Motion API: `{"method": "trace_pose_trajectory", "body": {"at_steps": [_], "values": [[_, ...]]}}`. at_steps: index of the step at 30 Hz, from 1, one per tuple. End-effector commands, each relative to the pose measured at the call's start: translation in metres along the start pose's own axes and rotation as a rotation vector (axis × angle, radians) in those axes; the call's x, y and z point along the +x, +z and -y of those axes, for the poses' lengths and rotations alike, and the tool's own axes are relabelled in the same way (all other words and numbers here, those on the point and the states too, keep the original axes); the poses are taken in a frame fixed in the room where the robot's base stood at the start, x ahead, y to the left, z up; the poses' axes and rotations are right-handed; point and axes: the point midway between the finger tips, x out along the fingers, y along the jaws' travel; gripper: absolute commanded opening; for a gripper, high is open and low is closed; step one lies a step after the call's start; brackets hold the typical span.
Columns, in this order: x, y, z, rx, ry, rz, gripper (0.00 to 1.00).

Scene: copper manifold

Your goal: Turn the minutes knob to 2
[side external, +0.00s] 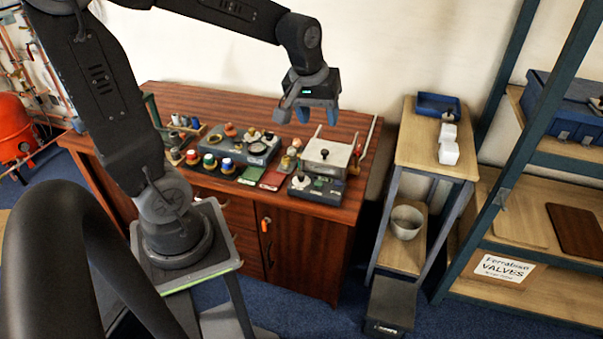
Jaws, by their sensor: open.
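My gripper (307,116) hangs open and empty above the right half of the wooden bench, fingers pointing down. It is apart from everything on the bench. A dark box with a round knob (300,182) sits near the bench's front right edge. I cannot tell which knob is the minutes knob. No digits or pointer marks are readable at this size.
The wooden bench (185,97) carries several coloured round parts, a red mat and a pale metal box (328,155) with upright rods. To the right stand a narrow table (415,150) with a blue tray (438,104) and white blocks, and a shelf rack. The bench's back left is clear.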

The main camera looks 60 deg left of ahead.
Motion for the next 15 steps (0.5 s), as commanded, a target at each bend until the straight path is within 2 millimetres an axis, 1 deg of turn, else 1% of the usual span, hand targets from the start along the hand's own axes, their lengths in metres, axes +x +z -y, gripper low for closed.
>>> {"method": "trace_pose_trajectory", "body": {"at_steps": [1, 2, 3, 5, 7, 9, 12, 15], "values": [[0.018, -0.018, 0.007, -0.095, -0.027, 0.026, 0.52], [0.028, -0.027, 0.011, -0.153, -0.040, 0.036, 0.52], [0.041, -0.039, 0.017, -0.229, -0.057, 0.051, 0.52], [0.063, -0.056, 0.027, -0.343, -0.084, 0.071, 0.52], [0.089, -0.075, 0.042, -0.477, -0.115, 0.092, 0.52], [0.116, -0.089, 0.059, -0.605, -0.146, 0.113, 0.52], [0.150, -0.104, 0.083, -0.765, -0.185, 0.135, 0.52], [0.177, -0.112, 0.103, -0.885, -0.215, 0.150, 0.52]]}}
